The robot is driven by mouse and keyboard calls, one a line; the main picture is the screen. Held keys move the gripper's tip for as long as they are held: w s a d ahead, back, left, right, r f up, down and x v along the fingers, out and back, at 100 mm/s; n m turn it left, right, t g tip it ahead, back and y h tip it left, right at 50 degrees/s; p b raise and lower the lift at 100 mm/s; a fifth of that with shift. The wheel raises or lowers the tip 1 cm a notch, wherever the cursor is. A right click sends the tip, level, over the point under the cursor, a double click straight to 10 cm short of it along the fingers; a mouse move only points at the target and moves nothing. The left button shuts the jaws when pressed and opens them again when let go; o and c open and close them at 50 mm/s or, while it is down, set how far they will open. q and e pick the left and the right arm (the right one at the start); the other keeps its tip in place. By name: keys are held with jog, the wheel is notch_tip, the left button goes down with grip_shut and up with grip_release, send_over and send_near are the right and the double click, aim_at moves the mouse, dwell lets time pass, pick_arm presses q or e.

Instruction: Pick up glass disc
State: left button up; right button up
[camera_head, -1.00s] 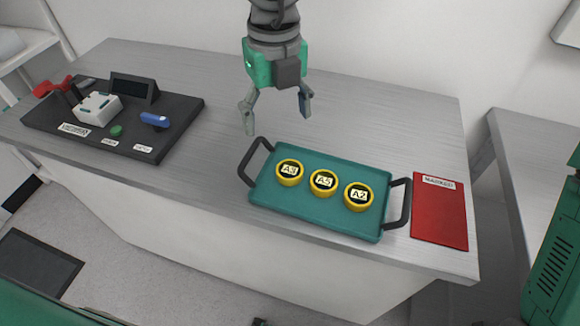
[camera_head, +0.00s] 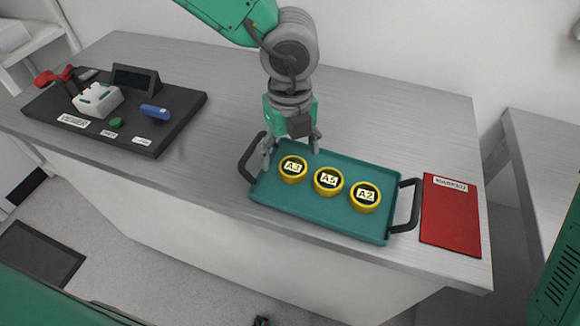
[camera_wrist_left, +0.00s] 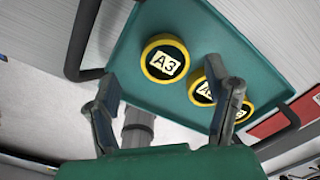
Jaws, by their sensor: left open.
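Three discs with yellow rims and dark labelled faces sit in a row in a teal tray (camera_head: 268,199). The glass disc marked A3 (camera_head: 293,169) is at the left, A5 (camera_head: 328,181) in the middle, A2 (camera_head: 365,196) at the right. My left gripper (camera_head: 290,150) is open and empty just above the tray's far left part, close behind A3. In the left wrist view, disc A3 (camera_wrist_left: 165,63) shows beyond and between the open fingers (camera_wrist_left: 170,95), apart from them. One finger partly covers the A5 disc (camera_wrist_left: 199,91). My right gripper is not in view.
A red mat labelled MARKED (camera_head: 451,215) lies right of the tray. A black instrument base (camera_head: 165,112) with a white block (camera_head: 97,100), a blue lever (camera_head: 154,112) and a green button (camera_head: 116,123) stands at the left. The bench (camera_head: 400,125) behind the tray is clear.

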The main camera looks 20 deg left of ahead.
aim_at(291, 166)
pick_arm(q)
jog(key=f, duration=0.2)
jog(key=d+f, duration=0.1)
jog(key=shift+w+d+f, duration=0.2)
jog(key=shift+f, duration=0.15)
jog(key=shift+a, duration=0.15)
jog(key=shift+s+a, duration=0.1)
jog(key=shift+a, duration=0.05)
jog(key=c, duration=0.4)
jog(key=shift+a, duration=0.3)
jog(key=c, duration=0.9)
